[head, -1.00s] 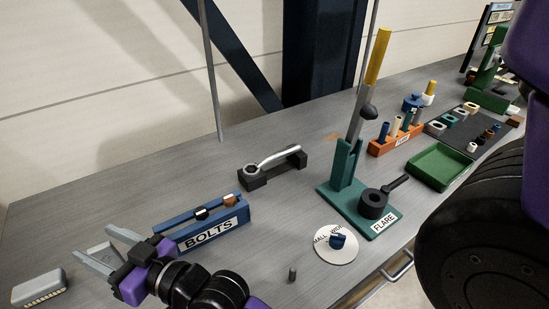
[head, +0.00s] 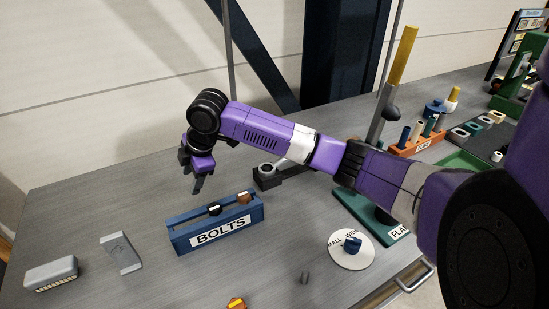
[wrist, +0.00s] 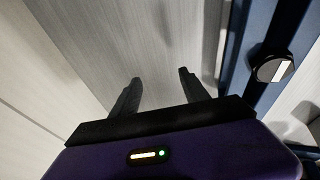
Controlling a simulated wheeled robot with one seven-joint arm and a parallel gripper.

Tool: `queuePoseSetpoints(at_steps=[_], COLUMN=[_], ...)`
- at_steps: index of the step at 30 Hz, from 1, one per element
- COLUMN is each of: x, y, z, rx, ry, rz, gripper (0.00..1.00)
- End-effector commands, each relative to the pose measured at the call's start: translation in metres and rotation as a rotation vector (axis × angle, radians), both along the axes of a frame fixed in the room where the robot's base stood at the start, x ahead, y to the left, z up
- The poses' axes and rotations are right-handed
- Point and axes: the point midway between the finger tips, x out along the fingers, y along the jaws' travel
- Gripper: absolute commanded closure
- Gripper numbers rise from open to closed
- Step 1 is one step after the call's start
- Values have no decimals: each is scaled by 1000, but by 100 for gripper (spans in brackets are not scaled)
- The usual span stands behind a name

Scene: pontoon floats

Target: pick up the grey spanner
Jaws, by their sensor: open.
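The grey spanner (head: 267,169) lies on a black rest (head: 266,181) on the bench, behind and to the right of the blue bolts rack. My arm crosses in front of it in the head view, so only its ring end shows and the handle is hidden. My gripper (head: 198,187) hangs above the bench to the left of the spanner, behind the bolts rack, with its fingers pointing down. In the wrist view my gripper (wrist: 160,77) is open with nothing between its fingers. The spanner is not visible there.
The blue bolts rack (head: 182,241) stands in front of my gripper; it also shows in the wrist view (wrist: 238,50). A grey plate (head: 122,256) and a grey box (head: 50,274) lie at left. A white dial (head: 348,258) and the green flare stand (head: 362,215) are at right.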

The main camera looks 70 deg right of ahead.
Motion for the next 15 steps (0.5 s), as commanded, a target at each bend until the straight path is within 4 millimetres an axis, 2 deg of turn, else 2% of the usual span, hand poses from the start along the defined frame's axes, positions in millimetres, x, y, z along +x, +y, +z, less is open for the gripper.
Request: queuePoseSetpoints(at_steps=[1, 3, 6, 10, 12, 15], x=[-25, -63, -116, -171, -191, -207], y=[-42, -88, -141, -187, -201, -211], z=[2, 5, 18, 37, 45, 51], rx=[-69, -138, -210, -261, -273, -283], ry=[90, 219, 383, 543, 598, 641], rz=[-17, -36, -70, -111, -128, -141], gripper=[47, 47, 47, 47, 47, 47])
